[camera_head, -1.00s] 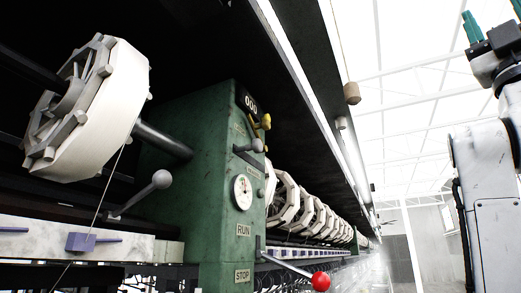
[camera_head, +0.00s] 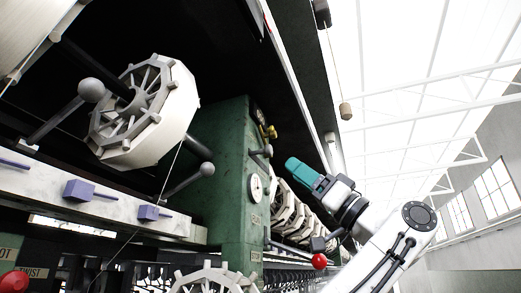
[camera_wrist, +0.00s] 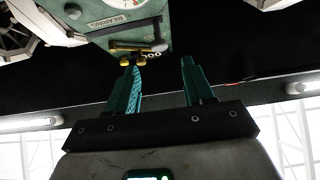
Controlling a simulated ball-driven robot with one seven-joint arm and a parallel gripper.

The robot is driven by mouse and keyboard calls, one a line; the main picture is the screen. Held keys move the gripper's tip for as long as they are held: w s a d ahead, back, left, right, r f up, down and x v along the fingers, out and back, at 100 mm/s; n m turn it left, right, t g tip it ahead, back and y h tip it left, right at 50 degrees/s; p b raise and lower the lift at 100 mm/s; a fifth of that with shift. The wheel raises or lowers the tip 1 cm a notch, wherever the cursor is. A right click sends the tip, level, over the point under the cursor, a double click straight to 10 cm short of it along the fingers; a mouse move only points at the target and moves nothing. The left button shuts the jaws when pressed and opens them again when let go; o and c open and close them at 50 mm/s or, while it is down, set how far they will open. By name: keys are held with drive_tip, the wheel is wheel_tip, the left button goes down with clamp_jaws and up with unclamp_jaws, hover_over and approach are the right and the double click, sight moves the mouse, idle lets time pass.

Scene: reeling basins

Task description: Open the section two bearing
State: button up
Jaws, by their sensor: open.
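A green cabinet (camera_head: 225,190) carries a round white gauge (camera_head: 256,189), a dark lever with a grey knob (camera_head: 267,151) and yellow fittings (camera_head: 270,131) near its top. In the wrist view the cabinet (camera_wrist: 82,35) shows upside down, with a plate reading "BEARING" (camera_wrist: 107,21) by the gauge (camera_wrist: 122,3), a brassy bar with yellow knobs (camera_wrist: 136,48) and a counter. My gripper (camera_head: 293,165) is in front of the reels, right of the cabinet. In the wrist view its teal fingers (camera_wrist: 160,66) are apart and empty; the left fingertip overlaps the area just below the yellow knobs.
A white reel (camera_head: 150,105) and grey ball-ended levers (camera_head: 90,90) are left of the cabinet. More reels (camera_head: 292,213) line up beyond it. A red knob (camera_head: 319,261) sticks out low. A small weight (camera_head: 345,111) hangs on a cord. Open room lies on the right.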

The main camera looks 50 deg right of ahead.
sight(272, 152)
drive_tip(key=p+x, duration=0.3)
drive_tip(key=x, duration=0.7)
drive_tip(key=shift+w+r, duration=0.1)
clamp_jaws()
idle(0.4)
